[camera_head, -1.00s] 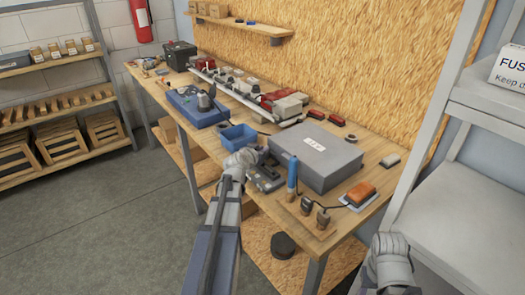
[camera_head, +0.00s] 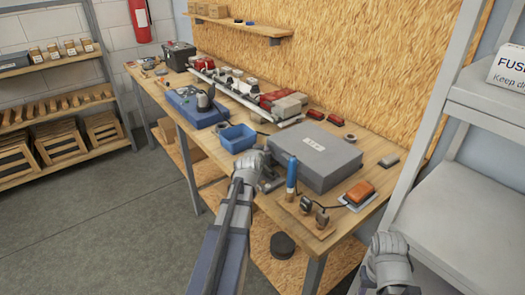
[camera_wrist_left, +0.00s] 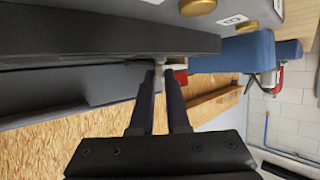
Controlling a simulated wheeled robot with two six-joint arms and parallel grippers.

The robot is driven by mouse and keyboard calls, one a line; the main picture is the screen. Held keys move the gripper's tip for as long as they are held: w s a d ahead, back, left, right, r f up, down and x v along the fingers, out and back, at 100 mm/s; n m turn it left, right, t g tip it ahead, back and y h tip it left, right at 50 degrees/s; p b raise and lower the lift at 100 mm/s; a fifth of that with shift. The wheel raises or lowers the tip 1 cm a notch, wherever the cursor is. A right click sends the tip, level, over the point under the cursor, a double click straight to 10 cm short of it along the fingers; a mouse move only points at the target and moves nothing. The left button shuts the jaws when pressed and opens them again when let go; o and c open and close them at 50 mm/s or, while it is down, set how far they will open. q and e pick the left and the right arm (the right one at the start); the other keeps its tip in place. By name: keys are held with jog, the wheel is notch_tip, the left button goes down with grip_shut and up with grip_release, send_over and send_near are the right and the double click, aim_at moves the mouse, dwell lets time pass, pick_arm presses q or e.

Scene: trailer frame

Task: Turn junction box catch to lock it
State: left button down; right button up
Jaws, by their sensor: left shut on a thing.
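My left gripper (camera_head: 254,165) is at the front edge of the workbench, beside a small dark unit (camera_head: 271,183) that it partly covers. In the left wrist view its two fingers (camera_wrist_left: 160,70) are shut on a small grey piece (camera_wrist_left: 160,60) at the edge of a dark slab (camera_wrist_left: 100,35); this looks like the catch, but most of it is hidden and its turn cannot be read. A large grey box (camera_head: 318,155) with a white label lies just right of the gripper. My right gripper (camera_head: 388,252) hangs at lower right, away from the bench; its fingers are unclear.
A blue bin (camera_head: 238,137) stands just behind the left gripper. A blue upright tool (camera_head: 291,172) and small dark parts (camera_head: 313,209) are close on its right. An orange item (camera_head: 360,192) lies near the front corner. A grey shelf rack (camera_head: 450,200) stands at right.

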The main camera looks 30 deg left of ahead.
pick_arm(q)
jog(key=shift+d+f+n+g+y, duration=0.15)
jog(key=shift+d+n+g+y, duration=0.25)
jog(key=shift+n+y, duration=0.4)
jog(key=shift+w+n+g+y, duration=0.15)
jog(key=shift+n+g+y, duration=0.15)
jog(key=shift+n+y, duration=0.25)
jog(key=c, duration=0.9)
grip_release()
jog(key=shift+r, duration=0.2)
jog(key=shift+a+f+m+t+h, duration=0.2)
jog(key=shift+m+t+h, duration=0.2)
jog(key=shift+m+h, duration=0.35)
jog(key=shift+a+m+t+h, duration=0.25)
jog(key=shift+m+t+h, duration=0.05)
jog(key=shift+m+h, duration=0.4)
